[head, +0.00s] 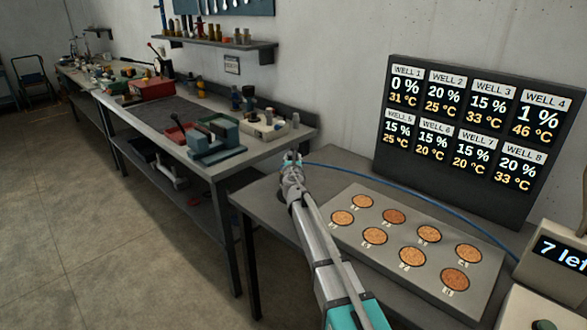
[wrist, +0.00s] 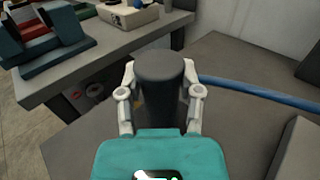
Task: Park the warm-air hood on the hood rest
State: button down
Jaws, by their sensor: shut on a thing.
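My gripper (wrist: 160,82) is shut on a dark grey cylinder, which I take to be the warm-air hood (wrist: 162,68). Its fingers lie on both sides of it. In the head view my gripper (head: 291,160) is over the back left part of the near table, and the hood is mostly hidden by the gripper. A blue hose (head: 400,187) runs from near the gripper to the right; it also shows in the wrist view (wrist: 255,93). I cannot make out the hood rest in either view.
A grey plate (head: 358,243) with several round orange-brown wells lies on the near table (head: 262,208). A dark readout board (head: 440,190) stands behind it, and a display box (head: 553,255) is at right. A cluttered workbench (head: 230,160) stands left, across a gap.

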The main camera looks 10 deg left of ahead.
jog(key=shift+f+b, duration=1.35)
jog(key=shift+f, duration=0.35)
jog(key=shift+c, duration=1.3)
grip_release()
jog(key=s+d, duration=0.1)
jog(key=s, duration=1.1)
jog(key=shift+d, duration=0.25)
jog(key=shift+r, duration=0.25)
